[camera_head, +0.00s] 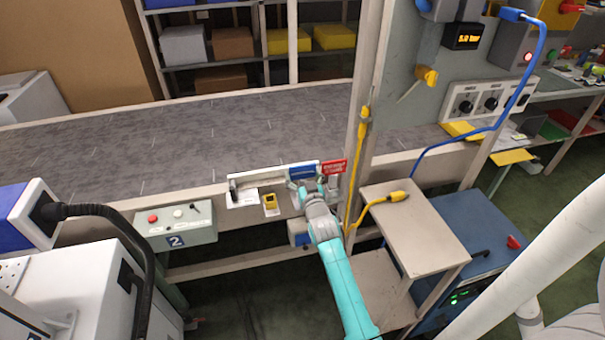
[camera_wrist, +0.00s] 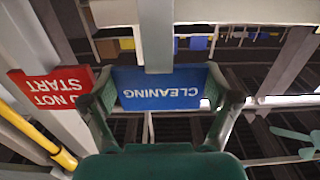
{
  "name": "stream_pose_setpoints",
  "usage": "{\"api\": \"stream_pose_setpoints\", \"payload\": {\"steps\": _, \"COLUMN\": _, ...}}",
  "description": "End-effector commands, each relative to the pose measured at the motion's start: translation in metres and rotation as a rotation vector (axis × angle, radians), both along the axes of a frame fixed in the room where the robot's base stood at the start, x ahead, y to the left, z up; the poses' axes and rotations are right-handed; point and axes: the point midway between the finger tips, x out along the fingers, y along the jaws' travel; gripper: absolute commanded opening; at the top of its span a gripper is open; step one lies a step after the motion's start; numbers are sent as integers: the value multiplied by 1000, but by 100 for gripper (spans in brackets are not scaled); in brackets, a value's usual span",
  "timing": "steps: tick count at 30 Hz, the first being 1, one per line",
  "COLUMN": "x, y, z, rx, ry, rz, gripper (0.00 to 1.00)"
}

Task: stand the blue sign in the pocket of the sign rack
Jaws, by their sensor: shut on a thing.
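The blue sign (camera_wrist: 160,88), lettered CLEANING, is between the two fingers of my gripper (camera_wrist: 160,100) in the wrist view. Its lettering is upside down there. My gripper is shut on it at its two side edges. In the head view the blue sign (camera_head: 303,171) is at the right end of a long white rack board (camera_head: 270,176), on the conveyor's near side, with my gripper (camera_head: 308,185) just in front. I cannot tell whether its lower edge is inside a pocket; my gripper hides that part.
A red sign (camera_head: 334,167) stands just right of the blue one; it also shows in the wrist view (camera_wrist: 52,88). A post (camera_head: 362,120) with a yellow cable rises beyond it. A small table (camera_head: 415,225) is at right. A control box (camera_head: 176,224) is at left.

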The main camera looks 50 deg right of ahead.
Motion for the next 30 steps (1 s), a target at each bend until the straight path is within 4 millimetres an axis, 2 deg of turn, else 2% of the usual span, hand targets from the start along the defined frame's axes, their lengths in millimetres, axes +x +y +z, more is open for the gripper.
{"api": "stream_pose_setpoints", "payload": {"steps": 4, "x": 0, "y": 0, "z": -3, "rx": 0, "ry": 0, "rz": 0, "gripper": 50}}
{"api": "stream_pose_setpoints", "payload": {"steps": 5, "x": 0, "y": 0, "z": -3, "rx": -1, "ry": -1, "rz": 0, "gripper": 90}}
{"api": "stream_pose_setpoints", "payload": {"steps": 6, "x": 0, "y": 0, "z": -3, "rx": -1, "ry": -1, "rz": 0, "gripper": 100}}
{"api": "stream_pose_setpoints", "payload": {"steps": 20, "x": -5, "y": 3, "z": -4, "rx": -1, "ry": 1, "rz": 0, "gripper": 100}}
{"api": "stream_pose_setpoints", "payload": {"steps": 23, "x": -14, "y": 10, "z": -5, "rx": 0, "ry": 2, "rz": 0, "gripper": 100}}
{"api": "stream_pose_setpoints", "payload": {"steps": 30, "x": -51, "y": 34, "z": -4, "rx": -1, "ry": 3, "rz": 0, "gripper": 100}}
